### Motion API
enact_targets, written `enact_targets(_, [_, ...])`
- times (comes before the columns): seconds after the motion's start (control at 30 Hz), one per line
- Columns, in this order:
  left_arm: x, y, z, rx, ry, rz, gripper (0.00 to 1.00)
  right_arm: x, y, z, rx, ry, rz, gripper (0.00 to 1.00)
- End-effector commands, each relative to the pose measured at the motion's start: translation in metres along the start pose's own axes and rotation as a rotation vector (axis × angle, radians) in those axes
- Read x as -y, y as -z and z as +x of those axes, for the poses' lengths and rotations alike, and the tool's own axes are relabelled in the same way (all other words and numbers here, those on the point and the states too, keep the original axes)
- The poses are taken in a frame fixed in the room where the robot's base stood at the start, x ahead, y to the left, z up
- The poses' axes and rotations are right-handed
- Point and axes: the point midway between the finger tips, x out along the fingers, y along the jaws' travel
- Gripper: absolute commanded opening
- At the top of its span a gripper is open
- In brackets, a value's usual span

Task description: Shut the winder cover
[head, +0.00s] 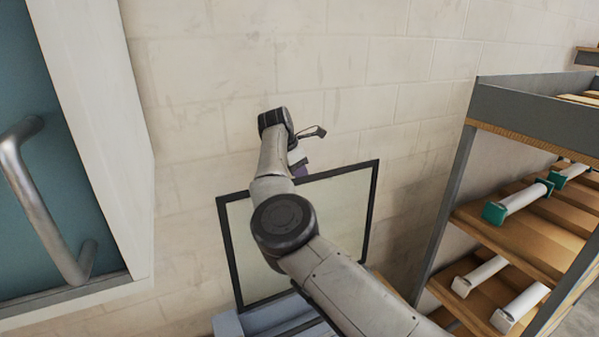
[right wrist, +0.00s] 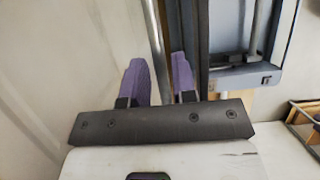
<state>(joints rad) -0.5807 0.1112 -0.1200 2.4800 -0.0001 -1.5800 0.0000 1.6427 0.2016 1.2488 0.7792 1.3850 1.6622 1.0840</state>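The winder cover (head: 345,205), a clear panel in a thin dark frame, stands raised against the wall above a blue-grey machine body (head: 262,318). My right arm crosses in front of it and hides its middle. My right gripper (head: 301,166) is small in the head view, at the cover's upper edge. In the right wrist view its two purple fingers (right wrist: 158,82) are apart, with a grey bar or edge seen between them. I cannot tell whether they touch it. The machine body (right wrist: 231,78) also shows there, beyond the fingers. My left gripper is not in view.
A cabinet with a teal door and metal handle (head: 35,195) stands at the left. A wooden shelf rack (head: 530,225) with several white rolls, some with green ends, stands at the right. A pale block wall (head: 215,80) is behind the cover.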

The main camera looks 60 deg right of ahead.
Motion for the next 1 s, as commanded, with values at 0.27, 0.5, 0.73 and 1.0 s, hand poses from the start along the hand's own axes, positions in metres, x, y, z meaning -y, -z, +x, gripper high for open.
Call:
enact_targets(0.27, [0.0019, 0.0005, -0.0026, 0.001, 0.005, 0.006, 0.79, 0.0002, 0.0001, 0.0086, 0.0, 0.0, 0.0, 0.25])
enact_targets(0.5, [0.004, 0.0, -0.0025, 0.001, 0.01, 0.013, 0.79, 0.0002, 0.0001, 0.0086, 0.0, 0.0, 0.0, 0.23])
enact_targets(0.73, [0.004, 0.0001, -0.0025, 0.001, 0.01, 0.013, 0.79, 0.0002, 0.0, 0.0084, 0.0, 0.0, 0.0, 0.01])
enact_targets(1.0, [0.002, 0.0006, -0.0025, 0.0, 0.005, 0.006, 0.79, 0.0002, -0.0001, 0.0082, 0.0, 0.0, 0.0, 0.0])
